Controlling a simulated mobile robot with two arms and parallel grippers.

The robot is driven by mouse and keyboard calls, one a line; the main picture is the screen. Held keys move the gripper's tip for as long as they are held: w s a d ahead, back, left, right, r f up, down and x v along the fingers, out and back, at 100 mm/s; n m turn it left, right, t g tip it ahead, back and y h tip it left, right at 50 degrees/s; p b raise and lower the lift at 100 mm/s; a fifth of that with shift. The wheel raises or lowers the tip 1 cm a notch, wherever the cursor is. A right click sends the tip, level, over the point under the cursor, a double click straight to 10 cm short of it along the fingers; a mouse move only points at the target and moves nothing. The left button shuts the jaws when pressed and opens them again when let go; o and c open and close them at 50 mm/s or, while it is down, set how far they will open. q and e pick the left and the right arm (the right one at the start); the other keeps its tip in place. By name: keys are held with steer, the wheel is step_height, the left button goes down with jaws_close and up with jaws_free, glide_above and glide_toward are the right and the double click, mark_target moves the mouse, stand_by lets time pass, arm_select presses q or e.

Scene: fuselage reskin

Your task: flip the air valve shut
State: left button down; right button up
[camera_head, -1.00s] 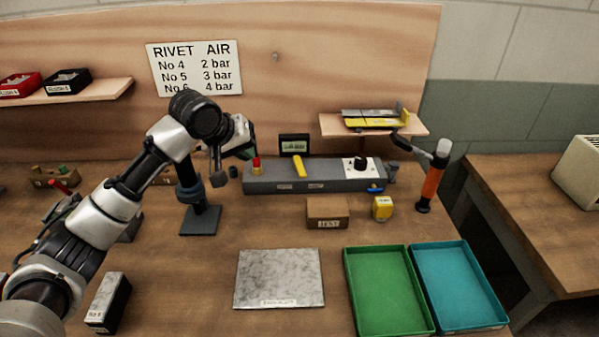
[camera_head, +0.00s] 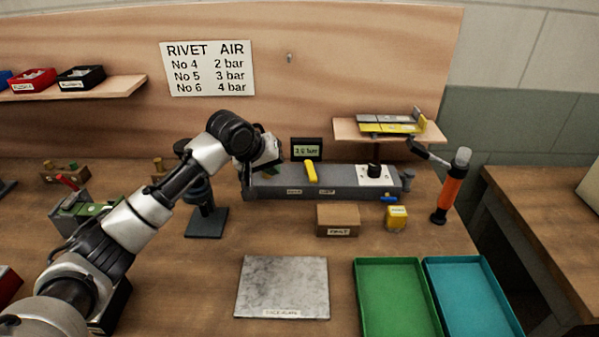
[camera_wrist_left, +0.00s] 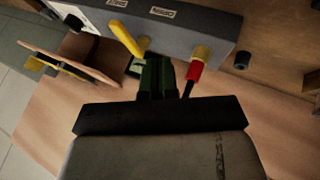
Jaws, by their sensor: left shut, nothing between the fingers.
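The grey air manifold (camera_head: 345,190) lies along the back of the bench. A yellow lever (camera_head: 311,172) stands tilted on its top; it also shows in the left wrist view (camera_wrist_left: 127,38). A red-and-brass fitting (camera_wrist_left: 195,70) sits near one end of the manifold and is hidden behind my gripper in the head view. I cannot read which part is labelled as the valve. My left gripper (camera_head: 270,160) is shut and empty, above the manifold's left part, left of the yellow lever. My right gripper is out of view.
A small display (camera_head: 306,150) stands behind the manifold, with a black knob (camera_head: 374,170) on its right part. An orange tool (camera_head: 451,187) stands at right. Green (camera_head: 400,329) and teal (camera_head: 480,320) trays are nearer.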

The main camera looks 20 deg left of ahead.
mark_target(310, 175)
arm_select(q)
steer(key=x, duration=0.5)
steer(key=shift+w+d+f, duration=0.15)
steer(key=shift+f, duration=0.15)
steer(key=shift+w+d+p, duration=0.3)
steer(key=shift+w+d, duration=0.15)
steer(key=shift+d, duration=0.45)
steer(key=shift+w+d+p, duration=0.25)
steer(key=shift+w+d, duration=0.15)
steer(key=shift+d, duration=0.45)
steer(key=shift+r, duration=0.1)
